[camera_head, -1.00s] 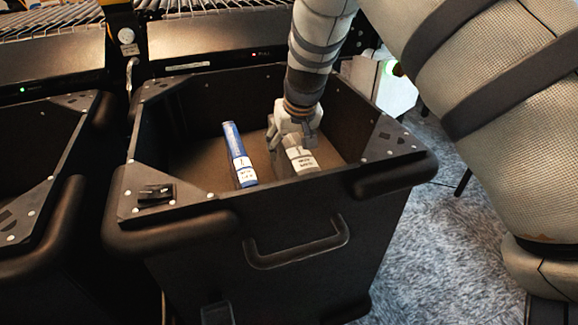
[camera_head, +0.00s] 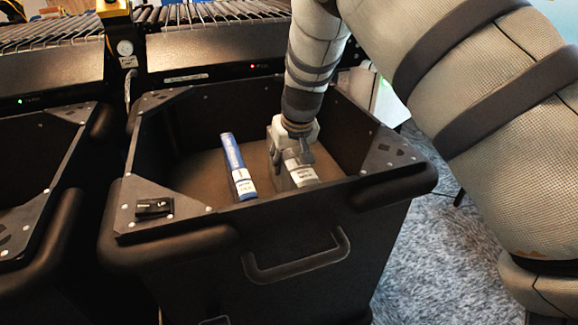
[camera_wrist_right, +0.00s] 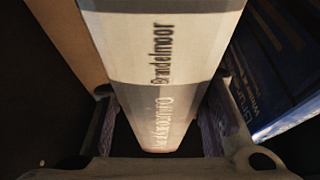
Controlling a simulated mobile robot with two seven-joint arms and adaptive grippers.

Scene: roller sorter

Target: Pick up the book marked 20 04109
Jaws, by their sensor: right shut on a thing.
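A pale grey book (camera_head: 302,173) stands spine-up in the black bin, with a white label at its near end whose print is too small to read. My right gripper (camera_head: 293,151) is down over this book and shut on it. In the right wrist view the grey and white spine (camera_wrist_right: 158,70) reads "Brandelmoor" and lies between the two fingers (camera_wrist_right: 165,125). A blue book (camera_head: 238,168) with a white label stands to its left, apart from it; it also shows at the right of the wrist view (camera_wrist_right: 285,70). My left gripper is out of view.
The black bin (camera_head: 200,228) has high walls close around the books, with metal corner plates and a front handle. Its brown floor is bare left of the blue book. Another black bin (camera_head: 50,150) stands at left. A roller conveyor (camera_head: 210,15) runs behind.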

